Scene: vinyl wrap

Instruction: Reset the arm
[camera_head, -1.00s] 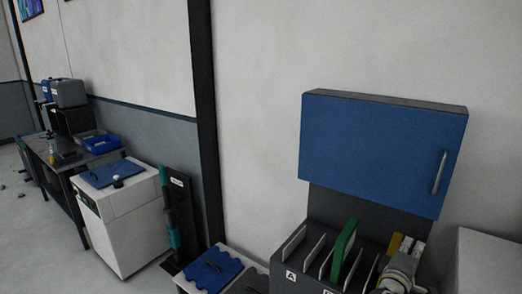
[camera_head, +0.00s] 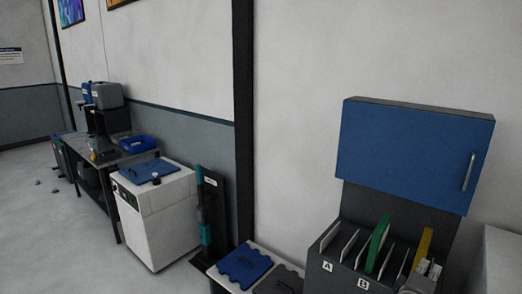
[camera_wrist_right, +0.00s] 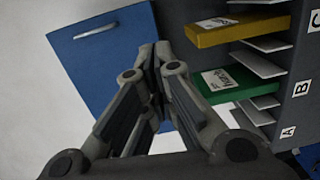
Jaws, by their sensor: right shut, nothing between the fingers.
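My right gripper (camera_wrist_right: 160,55) is shut and empty in the right wrist view, its fingertips together. The rack (camera_head: 340,278) has slots marked A and B, and C also shows in the wrist view. A green item (camera_head: 377,243) stands in the rack and shows in the wrist view too (camera_wrist_right: 240,83). A yellow item (camera_head: 423,248) stands to its right (camera_wrist_right: 235,30). The gripper is apart from both. My left gripper is not in view.
A blue cabinet door (camera_head: 410,155) with a metal handle is above the rack. A small table with a blue pad (camera_head: 244,265) is left of it. A white machine (camera_head: 157,222) and a workbench (camera_head: 107,158) stand further left. Open floor (camera_head: 45,230) is at far left.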

